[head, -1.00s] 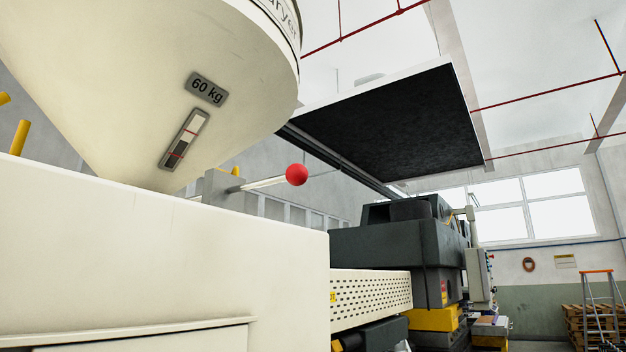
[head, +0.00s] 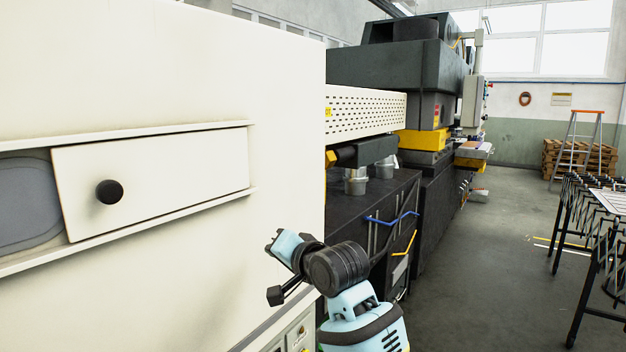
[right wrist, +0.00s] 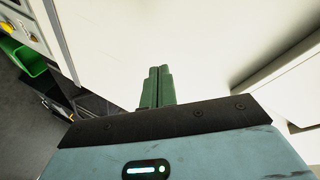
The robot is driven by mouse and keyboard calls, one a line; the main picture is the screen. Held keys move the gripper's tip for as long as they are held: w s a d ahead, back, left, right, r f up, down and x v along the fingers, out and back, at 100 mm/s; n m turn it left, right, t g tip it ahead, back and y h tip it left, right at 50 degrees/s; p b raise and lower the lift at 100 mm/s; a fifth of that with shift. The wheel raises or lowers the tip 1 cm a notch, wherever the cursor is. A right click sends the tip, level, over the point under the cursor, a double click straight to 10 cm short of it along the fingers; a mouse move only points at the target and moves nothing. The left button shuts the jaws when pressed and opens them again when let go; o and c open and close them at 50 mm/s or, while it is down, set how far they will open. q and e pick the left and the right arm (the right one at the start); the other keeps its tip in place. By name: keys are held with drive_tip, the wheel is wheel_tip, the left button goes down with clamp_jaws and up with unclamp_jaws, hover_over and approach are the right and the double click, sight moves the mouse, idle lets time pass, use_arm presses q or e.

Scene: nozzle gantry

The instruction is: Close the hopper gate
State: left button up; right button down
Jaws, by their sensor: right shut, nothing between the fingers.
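The hopper and the red-ball lever beside it are outside both current views. The head view shows the cream machine housing (head: 200,60) that stands below them. A sliding panel (head: 175,170) with a round black knob (head: 109,191) sits in rails on its front. A grey recess is uncovered at its left. My right arm rises from the bottom of the head view, right of the panel. In the right wrist view, my right gripper (right wrist: 158,72) has its green fingers together and empty, in front of a pale surface. My left gripper is not in view.
A perforated cream guard (head: 365,115) and a dark grey machine block (head: 390,65) stand behind the housing. A roller stand (head: 590,225) is at the far right. The grey floor between them is clear. A stepladder (head: 578,150) and pallets stand at the back.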

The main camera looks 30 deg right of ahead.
drive_tip(key=s+d+r+m+t, duration=0.1)
drive_tip(key=s+r, duration=0.2)
drive_tip(key=r, duration=0.7)
drive_tip(key=s+r+m+t, duration=0.1)
drive_tip(key=s+r+m, duration=0.1)
drive_tip(key=r, duration=0.7)
drive_tip(key=s+d+r+m+t, duration=0.1)
drive_tip(key=s+r, duration=0.2)
drive_tip(key=r, duration=0.7)
drive_tip(key=s+d+r+m+t+y, duration=0.2)
drive_tip(key=s+r, duration=1.5)
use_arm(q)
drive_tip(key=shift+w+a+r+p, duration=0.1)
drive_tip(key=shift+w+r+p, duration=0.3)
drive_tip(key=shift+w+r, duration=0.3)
use_arm(e)
drive_tip(key=a+x, duration=0.1)
drive_tip(key=x, duration=1.3)
drive_tip(key=shift+s, duration=0.15)
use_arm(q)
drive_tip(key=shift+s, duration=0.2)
use_arm(e)
drive_tip(key=w+a, duration=0.3)
drive_tip(key=w, duration=0.4)
drive_tip(key=shift+w, duration=0.3)
